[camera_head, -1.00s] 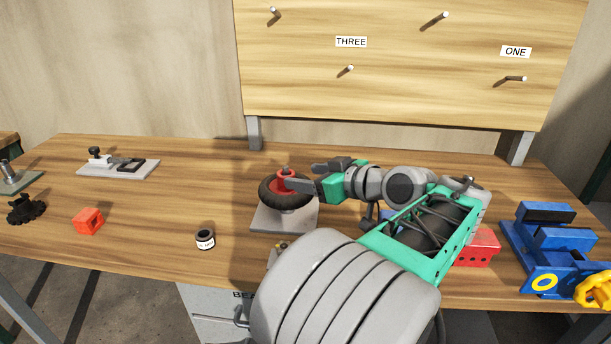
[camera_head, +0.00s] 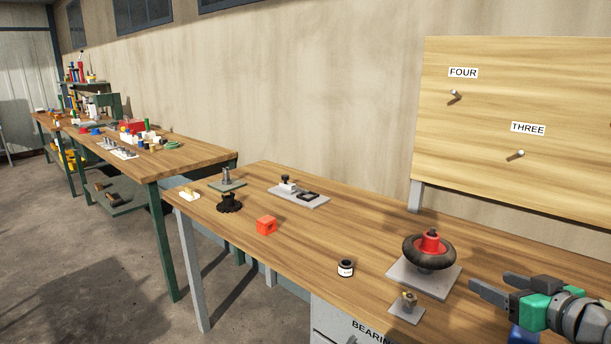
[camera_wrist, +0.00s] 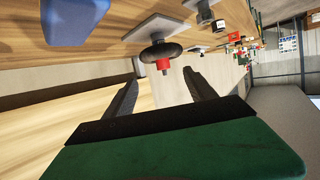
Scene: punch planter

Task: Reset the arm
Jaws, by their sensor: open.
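My gripper (camera_head: 492,286) is at the lower right of the head view, above the right part of the wooden workbench (camera_head: 320,230). Its two dark fingers are apart and nothing is between them. A black wheel with a red hub (camera_head: 429,250) sits on a grey plate (camera_head: 398,272) to the left of the gripper, apart from it. In the wrist view the wheel (camera_wrist: 160,52) shows tilted, beyond the open fingers (camera_wrist: 160,88). Most of my arm is outside the head view.
A peg board (camera_head: 520,120) rises behind. A second cluttered bench (camera_head: 170,165) is at the left.

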